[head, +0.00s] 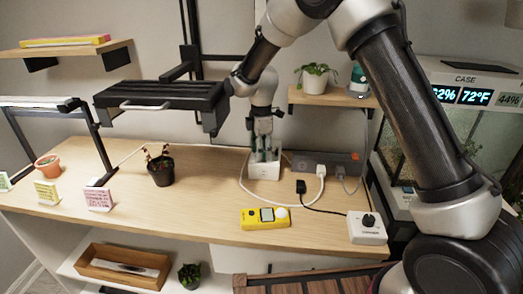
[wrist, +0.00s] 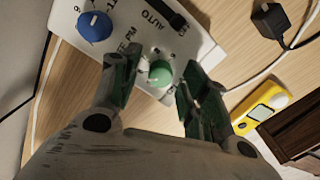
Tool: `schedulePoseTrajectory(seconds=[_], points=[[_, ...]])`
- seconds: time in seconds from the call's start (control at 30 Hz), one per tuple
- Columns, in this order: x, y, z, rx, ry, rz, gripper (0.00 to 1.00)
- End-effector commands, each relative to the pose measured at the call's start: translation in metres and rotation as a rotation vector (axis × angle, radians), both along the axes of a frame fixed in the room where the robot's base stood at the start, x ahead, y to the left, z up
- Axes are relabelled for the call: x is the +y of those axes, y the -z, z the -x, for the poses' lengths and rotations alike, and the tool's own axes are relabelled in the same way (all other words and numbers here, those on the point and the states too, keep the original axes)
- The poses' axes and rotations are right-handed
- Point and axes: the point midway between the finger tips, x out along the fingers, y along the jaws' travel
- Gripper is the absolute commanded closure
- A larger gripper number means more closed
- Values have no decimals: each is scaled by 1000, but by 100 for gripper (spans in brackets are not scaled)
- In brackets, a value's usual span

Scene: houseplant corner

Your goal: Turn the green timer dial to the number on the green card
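The white timer box (head: 257,173) stands near the back of the bench. In the wrist view its panel (wrist: 138,30) carries the round green dial (wrist: 160,74) and, up and left, a blue dial (wrist: 94,26). My gripper (head: 264,152) points down over the box. In the wrist view my gripper (wrist: 158,76) is open, with one finger either side of the green dial and visible gaps to it. The dial's pointer and scale are too unclear to read, and the head view hides the dial. The green card (head: 4,182) sits at the far left edge; its number is illegible.
A yellow card (head: 46,193) and pink card (head: 98,199) stand at left near potted plants. A yellow meter (head: 252,220) and a white box with a black knob (head: 366,236) lie in front. A power strip (head: 330,163) and cables lie right of the timer.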

Motion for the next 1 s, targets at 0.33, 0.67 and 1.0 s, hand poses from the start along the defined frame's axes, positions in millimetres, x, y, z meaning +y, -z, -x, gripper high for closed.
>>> schedulePoseTrajectory(seconds=[0.33,0.67,1.0], points=[[0,0,0,0,0,0,100],[0,0,0,0,67,1,100],[-1,0,0,0,318,2,100]])
